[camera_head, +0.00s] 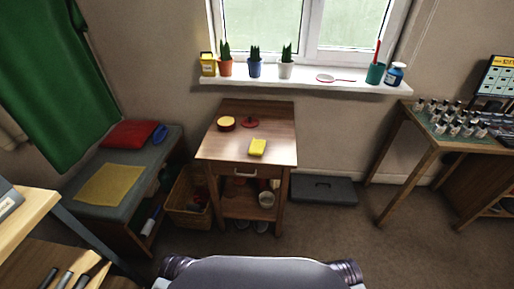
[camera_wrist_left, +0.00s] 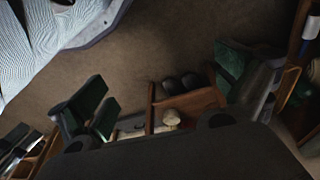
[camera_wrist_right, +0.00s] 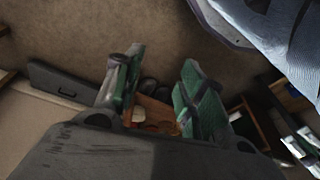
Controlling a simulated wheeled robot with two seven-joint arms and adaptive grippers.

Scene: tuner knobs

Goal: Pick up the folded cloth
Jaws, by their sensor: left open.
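A small, thick yellow folded cloth (camera_head: 258,147) lies on the top of the wooden side table (camera_head: 222,142), near its front right part. A flat yellow cloth (camera_head: 108,184) is spread on the grey bench (camera_head: 78,201) at the left. My left gripper (camera_wrist_left: 165,85) shows in the left wrist view with its green-padded fingers wide apart and nothing between them. My right gripper (camera_wrist_right: 160,76) shows in the right wrist view, its fingers apart and empty. Neither gripper is in the head view, and both are away from the cloths.
A round yellow-topped tin (camera_head: 226,124) and a red lid (camera_head: 250,123) stand behind the folded cloth. A wicker basket (camera_head: 186,207) stands left of the table. Potted plants line the windowsill (camera_head: 300,86). A dark flat case (camera_head: 323,190) lies right of the table; floor ahead is clear.

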